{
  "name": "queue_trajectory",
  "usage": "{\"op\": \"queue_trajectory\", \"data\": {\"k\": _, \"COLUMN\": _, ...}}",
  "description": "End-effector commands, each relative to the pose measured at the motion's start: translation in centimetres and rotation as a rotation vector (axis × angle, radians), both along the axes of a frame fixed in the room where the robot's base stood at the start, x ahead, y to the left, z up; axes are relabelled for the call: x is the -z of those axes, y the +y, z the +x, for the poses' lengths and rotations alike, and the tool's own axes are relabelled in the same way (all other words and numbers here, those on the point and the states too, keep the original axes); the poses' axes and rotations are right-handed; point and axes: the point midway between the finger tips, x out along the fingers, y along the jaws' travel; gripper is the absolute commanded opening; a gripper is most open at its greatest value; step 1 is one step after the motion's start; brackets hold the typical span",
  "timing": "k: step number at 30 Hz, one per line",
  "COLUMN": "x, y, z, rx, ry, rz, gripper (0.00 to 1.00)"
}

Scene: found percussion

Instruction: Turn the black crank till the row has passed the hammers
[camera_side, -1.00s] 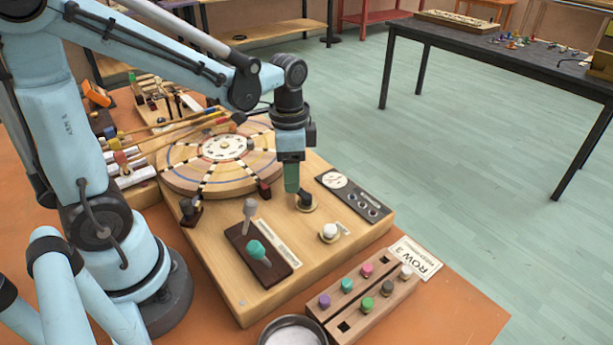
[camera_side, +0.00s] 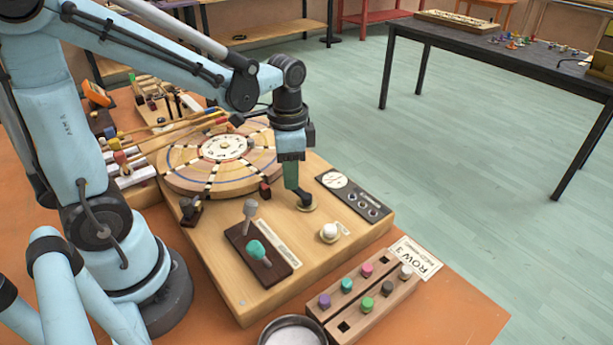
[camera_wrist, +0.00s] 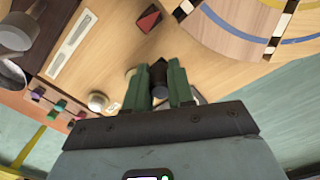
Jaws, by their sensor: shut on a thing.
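My gripper (camera_side: 300,194) is shut on the black crank (camera_wrist: 158,74) at the right of the wooden board. In the wrist view, my green fingers (camera_wrist: 161,92) stand on both sides of the crank's dark knob. In the side view the fingers mostly hide the crank. The round wooden disc (camera_side: 180,178) lies behind and left of my gripper, with rows of dark and light pegs running outward. Long-handled hammers (camera_side: 190,119) with coloured heads reach over its far left edge. Which row is nearest the hammers is unclear.
A white knob (camera_side: 329,232) stands in front of the crank. A peg block (camera_side: 368,305) and metal bowl (camera_side: 291,332) are at the front. A gauge panel (camera_side: 352,196) is close by on the right.

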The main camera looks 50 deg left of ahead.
Motion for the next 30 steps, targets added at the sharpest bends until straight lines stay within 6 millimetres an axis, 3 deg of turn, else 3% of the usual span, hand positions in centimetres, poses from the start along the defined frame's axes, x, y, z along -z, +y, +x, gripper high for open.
{"op": "queue_trajectory", "data": {"k": 30, "x": 0.0, "y": -1.9, "z": -3.3, "rx": -0.832, "ry": 0.001, "rz": -0.002, "gripper": 0.00}}
